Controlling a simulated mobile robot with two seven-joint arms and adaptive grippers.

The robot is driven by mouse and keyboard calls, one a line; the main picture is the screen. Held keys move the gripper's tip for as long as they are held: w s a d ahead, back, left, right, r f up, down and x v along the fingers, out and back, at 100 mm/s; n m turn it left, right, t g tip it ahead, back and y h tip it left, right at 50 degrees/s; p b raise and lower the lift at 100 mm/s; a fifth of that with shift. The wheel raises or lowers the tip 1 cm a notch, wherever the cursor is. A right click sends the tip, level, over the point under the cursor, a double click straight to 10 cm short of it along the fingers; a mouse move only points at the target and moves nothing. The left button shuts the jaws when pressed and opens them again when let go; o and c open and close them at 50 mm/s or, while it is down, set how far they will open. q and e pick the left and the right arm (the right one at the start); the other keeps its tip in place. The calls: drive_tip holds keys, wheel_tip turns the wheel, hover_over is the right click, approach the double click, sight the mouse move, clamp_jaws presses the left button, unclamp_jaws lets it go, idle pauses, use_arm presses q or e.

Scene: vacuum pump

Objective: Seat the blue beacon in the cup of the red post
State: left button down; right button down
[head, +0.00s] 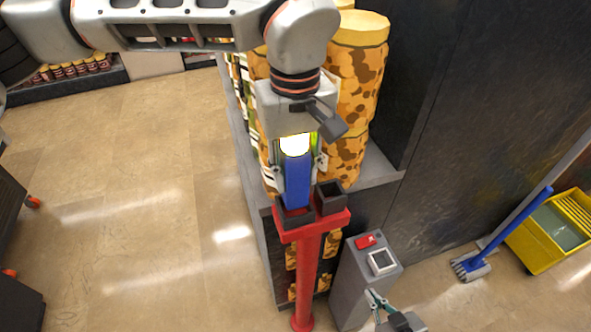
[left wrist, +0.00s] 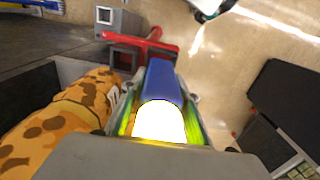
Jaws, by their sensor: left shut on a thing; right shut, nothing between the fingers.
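The blue beacon (head: 297,180) has a glowing white top and stands about upright in my left gripper (head: 296,168), which is shut on it. The red post (head: 307,265) carries a crossbar with two dark square cups. The beacon's lower end meets the left cup (head: 294,218) in the head view; how deep it sits is hidden. The right cup (head: 331,197) is empty. In the left wrist view the beacon (left wrist: 160,82) covers the near cup, and the empty cup (left wrist: 122,60) shows beside it. My right gripper (head: 375,300) is shut and empty, low beside the grey pedestal.
A grey pedestal (head: 365,280) with a red switch (head: 366,241) and a square-topped fitting stands right of the post. Spotted orange canisters (head: 357,90) stand on a shelf behind the beacon. A yellow bucket (head: 552,235) and blue mop are at right. Floor at left is clear.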

sight(295, 140)
idle(0.3)
use_arm(q)
drive_tip(key=shift+f+b, duration=1.05)
drive_tip(key=shift+f, duration=1.25)
drive_tip(key=c, duration=1.4)
unclamp_jaws()
drive_tip(key=shift+c, duration=0.2)
drive_tip(key=shift+r, duration=0.1)
wheel_tip(295, 140, up, 12)
drive_tip(key=shift+f, duration=0.1)
